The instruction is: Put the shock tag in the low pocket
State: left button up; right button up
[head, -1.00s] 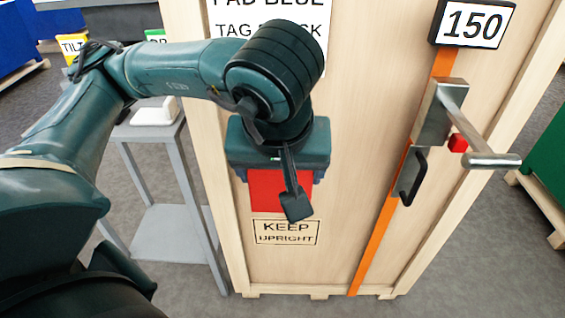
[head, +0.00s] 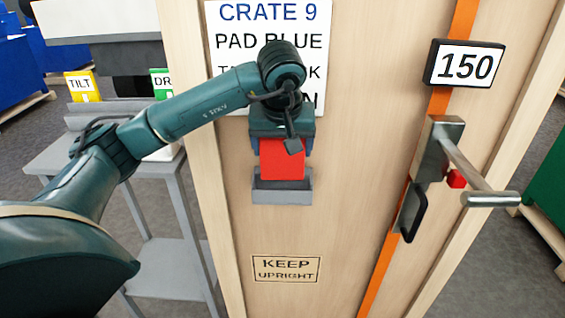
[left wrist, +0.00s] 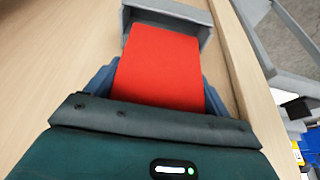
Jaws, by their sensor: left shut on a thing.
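The red shock tag (head: 282,160) is held in my left gripper (head: 281,146), which is shut on its upper part. The tag hangs down in front of the wooden crate; I cannot read any print on it. A grey pocket (head: 282,197) on the crate's face is just below it. The tag's lower edge overlaps the pocket's mouth in the head view. In the left wrist view the tag (left wrist: 160,65) points at the pocket (left wrist: 205,38), between its side walls. I cannot tell whether the edge is inside. My right gripper is out of view.
The crate (head: 235,230) carries a sign (head: 230,40), partly hidden by my left arm. A grey stand (head: 165,255) with yellow and green tags is at left.

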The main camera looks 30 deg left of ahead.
aim_at(282, 165)
pick_arm(q)
jog(key=shift+f, duration=0.7)
notch_tip(282, 165, down, 2)
jog(key=shift+f, duration=0.2)
jog(key=shift+w+a+f+p, duration=0.15)
jog(key=shift+f+p, duration=0.25)
jog(key=shift+f, duration=0.2)
